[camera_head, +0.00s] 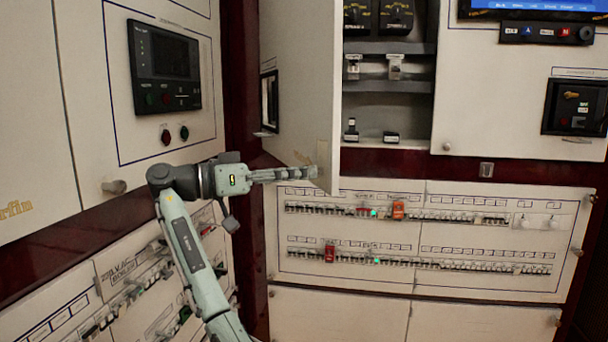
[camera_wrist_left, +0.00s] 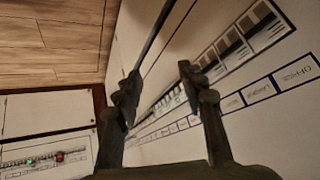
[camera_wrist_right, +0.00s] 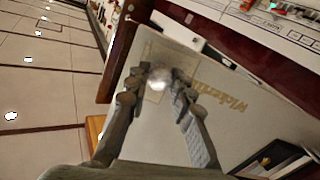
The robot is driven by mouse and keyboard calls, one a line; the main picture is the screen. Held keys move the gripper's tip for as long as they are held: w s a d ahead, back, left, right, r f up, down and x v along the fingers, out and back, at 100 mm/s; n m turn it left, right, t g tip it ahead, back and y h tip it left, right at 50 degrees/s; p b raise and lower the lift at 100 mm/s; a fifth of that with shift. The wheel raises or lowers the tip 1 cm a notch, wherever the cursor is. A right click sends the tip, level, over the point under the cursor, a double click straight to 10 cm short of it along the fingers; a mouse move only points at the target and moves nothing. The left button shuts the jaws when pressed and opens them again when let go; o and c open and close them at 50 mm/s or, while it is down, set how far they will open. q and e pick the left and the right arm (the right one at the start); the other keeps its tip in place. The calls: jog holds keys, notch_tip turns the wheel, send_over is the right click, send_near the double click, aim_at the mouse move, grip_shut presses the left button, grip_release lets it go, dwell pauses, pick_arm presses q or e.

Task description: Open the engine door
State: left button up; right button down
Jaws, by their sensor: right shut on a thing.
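The engine door (camera_head: 300,80) is a cream cabinet panel standing open, swung out from its cabinet, with shelves visible beside it. My right gripper (camera_head: 313,172) is at the door's lower free corner. In the right wrist view, my right gripper (camera_wrist_right: 155,82) is shut on a round, shiny knob (camera_wrist_right: 158,79) on the cream door face (camera_wrist_right: 170,130); the fingers partly hide it. My left gripper (camera_wrist_left: 158,85) shows only in the left wrist view, with its fingers apart and nothing between them, near a labelled breaker panel (camera_wrist_left: 230,75).
The open compartment (camera_head: 388,120) holds small switches and dark devices on shelves. Breaker rows (camera_head: 420,240) lie below it. A left cabinet with a dark display (camera_head: 163,55) and a knob (camera_head: 114,187) stands close to my right arm. A screen (camera_head: 530,6) is at upper right.

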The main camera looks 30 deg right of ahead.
dwell(0.4)
jog(key=c, duration=1.3)
grip_release()
jog(key=shift+a, duration=0.15)
jog(key=v, duration=0.7)
jog(key=shift+a, duration=0.15)
